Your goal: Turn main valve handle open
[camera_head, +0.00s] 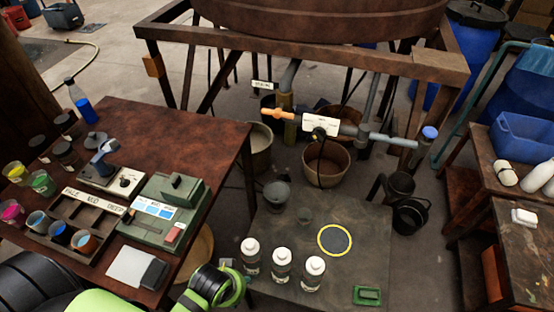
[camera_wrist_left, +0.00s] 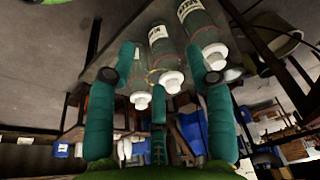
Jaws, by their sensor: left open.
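An orange handle (camera_head: 262,114) sits on the horizontal pipe under the big brown vat, at the upper middle of the head view. It lies roughly along the pipe. A white label (camera_head: 320,125) hangs on the pipe to its right; I cannot read it. My left gripper (camera_wrist_left: 160,62) shows in the left wrist view with its teal fingers spread and nothing held. White-capped bottles (camera_wrist_left: 167,50) appear beyond and between the fingers. In the head view my green left arm is at the bottom, well short of the handle. My right gripper is not in view.
Three bottles (camera_head: 281,265) stand on the low dark table (camera_head: 385,235) in front of the pipe, with a yellow-ringed disc (camera_head: 335,240). A brown table (camera_head: 190,130) with cups and a green device (camera_head: 163,213) is at the left. Buckets (camera_head: 327,164) stand beneath the pipe.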

